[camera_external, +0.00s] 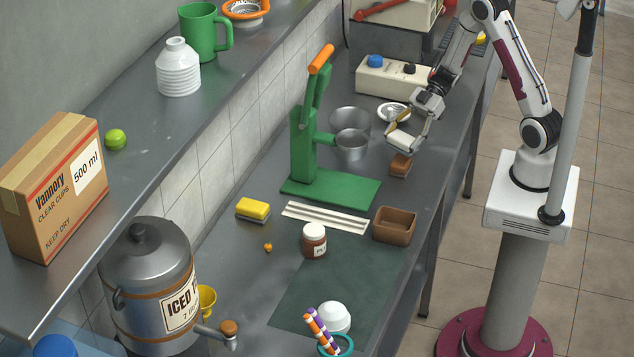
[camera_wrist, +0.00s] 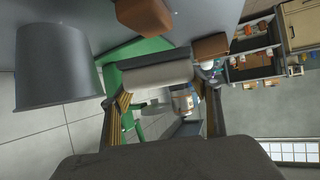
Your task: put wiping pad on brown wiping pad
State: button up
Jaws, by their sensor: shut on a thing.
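My gripper (camera_external: 412,132) is shut on a pale, off-white wiping pad (camera_external: 400,140). In the wrist view, this pad (camera_wrist: 148,76) spans the space between the two fingers. The brown wiping pad (camera_external: 400,164) lies on the grey counter just below the held pad in the external view. There appears to be a gap between the two pads, but the exact height is hard to tell. A brown block, likely the brown pad (camera_wrist: 145,16), shows at the top of the wrist view. The gripper partly hides the held pad.
The green press (camera_external: 330,187) and a metal cup (camera_external: 352,145) stand left of my gripper. A white bowl (camera_external: 393,113) and a white box (camera_external: 390,78) are behind it. A brown tray (camera_external: 394,225) sits nearer the front. A yellow sponge (camera_external: 253,208) lies farther left.

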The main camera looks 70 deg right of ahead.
aim_at(402, 147)
dwell(0.3)
jog(key=shift+f, duration=2.1)
jog(key=shift+f, duration=0.1)
jog(key=o, duration=1.1)
jog(key=shift+d+r, duration=0.1)
jog(key=shift+r, duration=0.1)
jog(key=shift+v, duration=5.9)
